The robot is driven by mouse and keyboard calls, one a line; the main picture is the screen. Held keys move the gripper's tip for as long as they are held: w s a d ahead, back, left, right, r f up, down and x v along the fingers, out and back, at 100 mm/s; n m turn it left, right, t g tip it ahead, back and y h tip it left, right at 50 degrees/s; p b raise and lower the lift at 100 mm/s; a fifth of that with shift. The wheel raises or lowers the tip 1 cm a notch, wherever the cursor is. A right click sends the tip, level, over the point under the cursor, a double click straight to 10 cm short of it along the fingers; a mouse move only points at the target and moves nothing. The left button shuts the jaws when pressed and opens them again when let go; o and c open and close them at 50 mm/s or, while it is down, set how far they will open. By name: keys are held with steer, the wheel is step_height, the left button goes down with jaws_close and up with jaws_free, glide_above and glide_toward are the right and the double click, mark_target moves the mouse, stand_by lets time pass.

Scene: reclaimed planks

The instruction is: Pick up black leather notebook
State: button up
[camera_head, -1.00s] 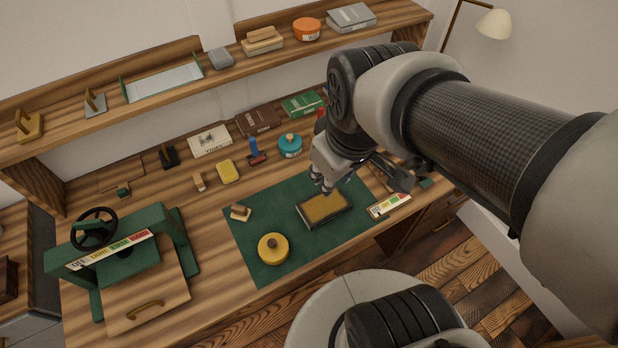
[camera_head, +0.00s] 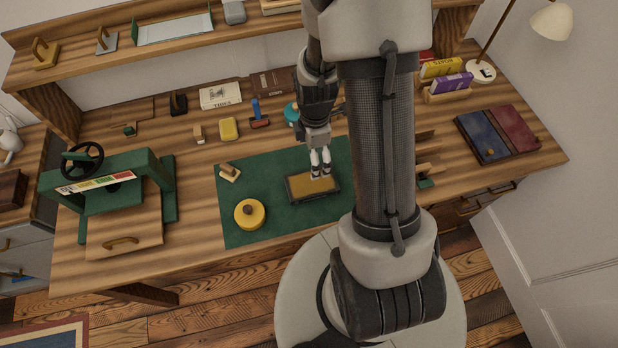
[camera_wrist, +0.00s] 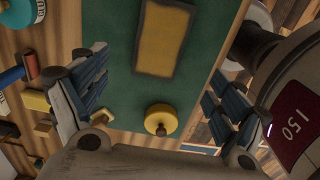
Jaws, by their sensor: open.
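I cannot pick out a thing that is surely a black leather notebook. A flat dark-edged piece with a tan top (camera_head: 313,187) lies on the green mat (camera_head: 262,172). In the wrist view the tan piece (camera_wrist: 164,38) shows at the top, beyond the fingers. My gripper (camera_head: 320,165) is over its far right edge; I cannot tell how high. In the wrist view my gripper (camera_wrist: 152,100) is open, with fingers wide apart and nothing between them. A blue cover (camera_head: 482,135) and a dark red cover (camera_head: 511,130) lie side by side at the bench's right.
A yellow round pot (camera_head: 250,214) and a small wooden-handled block (camera_head: 229,172) stand on the mat. A green press (camera_head: 110,195) stands at the left. Purple and yellow boxes (camera_head: 452,85) and a lamp (camera_head: 551,22) are at the back right. My arm hides part of the bench.

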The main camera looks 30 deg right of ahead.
mark_target(312, 182)
steer(key=shift+o, duration=0.7)
step_height(312, 182, down, 9)
steer(key=b, duration=0.2)
steer(key=shift+f+b, duration=0.15)
steer(key=shift+b, duration=0.15)
steer(key=f, duration=0.1)
steer(key=f+b, duration=0.1)
steer(key=f, duration=0.1)
steer(key=f+b, duration=0.1)
steer(key=f, duration=0.1)
steer(key=shift+a+f, duration=0.1)
steer(key=shift+a, duration=0.15)
steer(key=c, duration=1.2)
